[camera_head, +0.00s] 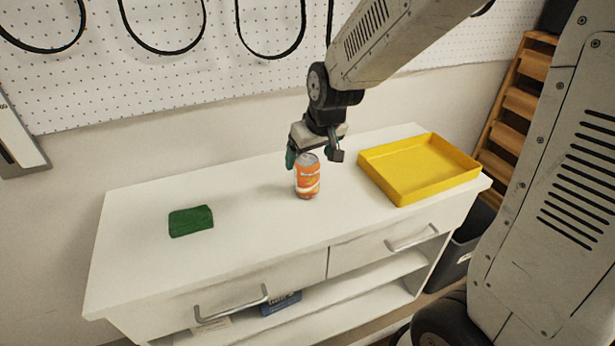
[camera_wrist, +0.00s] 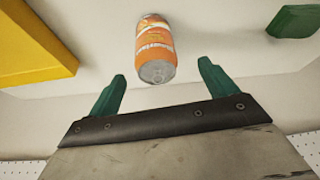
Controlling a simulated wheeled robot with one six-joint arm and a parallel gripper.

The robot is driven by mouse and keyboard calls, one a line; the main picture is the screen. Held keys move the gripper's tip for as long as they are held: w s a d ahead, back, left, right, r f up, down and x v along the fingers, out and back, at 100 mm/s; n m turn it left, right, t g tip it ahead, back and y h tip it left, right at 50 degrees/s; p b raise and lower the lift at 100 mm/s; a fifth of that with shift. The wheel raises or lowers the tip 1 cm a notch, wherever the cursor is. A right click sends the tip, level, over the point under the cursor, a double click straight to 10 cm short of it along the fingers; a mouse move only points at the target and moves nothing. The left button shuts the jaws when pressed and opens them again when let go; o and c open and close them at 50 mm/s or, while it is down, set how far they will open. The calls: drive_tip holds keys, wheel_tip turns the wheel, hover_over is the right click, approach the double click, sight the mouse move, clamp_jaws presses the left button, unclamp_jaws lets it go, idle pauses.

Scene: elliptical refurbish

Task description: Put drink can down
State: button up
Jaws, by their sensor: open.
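An orange drink can (camera_head: 307,178) stands upright on the white cabinet top, near its middle. My gripper (camera_head: 315,154) is right above and behind the can's top, pointing down. In the wrist view my gripper (camera_wrist: 162,84) is open, with its green fingers spread wide. The can (camera_wrist: 155,48) shows there just beyond the fingertips, between their lines, with its silver top toward the gripper. No finger visibly presses on the can.
A yellow tray (camera_head: 440,184) stands to the right of the can, and a green block (camera_head: 190,221) lies to the left. A pegboard wall (camera_head: 190,80) with black loops rises behind.

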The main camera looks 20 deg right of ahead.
sight(307, 177)
drive_tip(key=x, duration=0.8)
drive_tip(key=shift+w+d, duration=0.3)
drive_tip(key=c, duration=1.4)
